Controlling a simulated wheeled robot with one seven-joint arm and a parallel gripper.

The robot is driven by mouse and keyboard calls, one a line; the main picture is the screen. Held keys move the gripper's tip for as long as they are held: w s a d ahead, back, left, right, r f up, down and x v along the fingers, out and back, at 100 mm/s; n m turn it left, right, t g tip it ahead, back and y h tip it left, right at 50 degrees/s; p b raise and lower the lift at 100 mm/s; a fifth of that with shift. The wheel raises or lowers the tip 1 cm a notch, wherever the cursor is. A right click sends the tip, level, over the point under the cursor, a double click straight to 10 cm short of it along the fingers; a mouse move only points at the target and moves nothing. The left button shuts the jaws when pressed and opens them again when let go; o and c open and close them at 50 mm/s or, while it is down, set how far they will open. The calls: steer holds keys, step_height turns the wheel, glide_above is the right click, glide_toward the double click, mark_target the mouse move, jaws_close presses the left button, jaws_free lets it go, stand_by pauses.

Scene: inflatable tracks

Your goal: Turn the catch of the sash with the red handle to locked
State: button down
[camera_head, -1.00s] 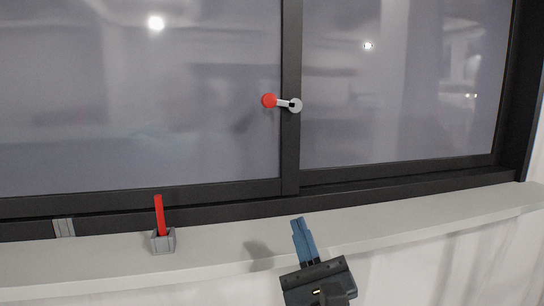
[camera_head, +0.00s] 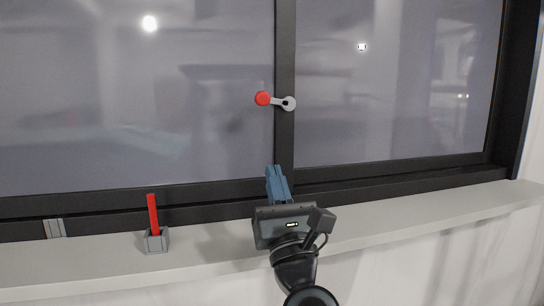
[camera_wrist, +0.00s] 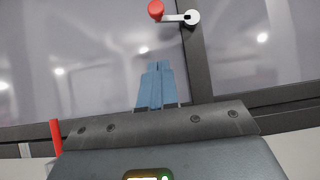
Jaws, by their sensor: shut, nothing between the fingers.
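The catch (camera_head: 276,101) sits on the dark upright between the two window panes. It has a round red knob (camera_head: 262,98) at its left end and a grey round pivot (camera_head: 289,103) at its right, joined by a short, nearly level grey arm. It also shows at the top of the wrist view (camera_wrist: 176,15). My gripper (camera_head: 276,170) is shut and empty, its blue fingers pointing up, below the catch and apart from it. A red upright handle (camera_head: 153,214) in a grey block (camera_head: 155,241) stands at the lower left; it partly shows in the wrist view (camera_wrist: 55,136).
A light grey sill (camera_head: 400,218) runs below the dark window frame. A small grey piece (camera_head: 55,229) lies on the lower frame at far left. The space between my fingertips and the catch looks clear.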

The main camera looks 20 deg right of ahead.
steer(key=p, duration=0.2)
glide_toward(276, 101)
steer(key=w+a+f, duration=0.1)
steer(key=a, duration=0.3)
steer(key=shift+w+d+r+p, duration=0.1)
steer(key=shift+w+r+p, duration=0.1)
steer(key=shift+r+p, duration=0.4)
steer(key=shift+w+d+r+p, duration=0.1)
steer(key=shift+w+r+p, duration=0.1)
steer(key=shift+r+p, duration=0.4)
steer(key=shift+w+d+r+p, duration=0.1)
steer(key=shift+w+r+p, duration=0.1)
steer(key=shift+r+p, duration=0.4)
steer(key=shift+a+r, duration=0.1)
steer(key=shift+r+m+h, duration=0.15)
steer(key=shift+m+h, duration=0.55)
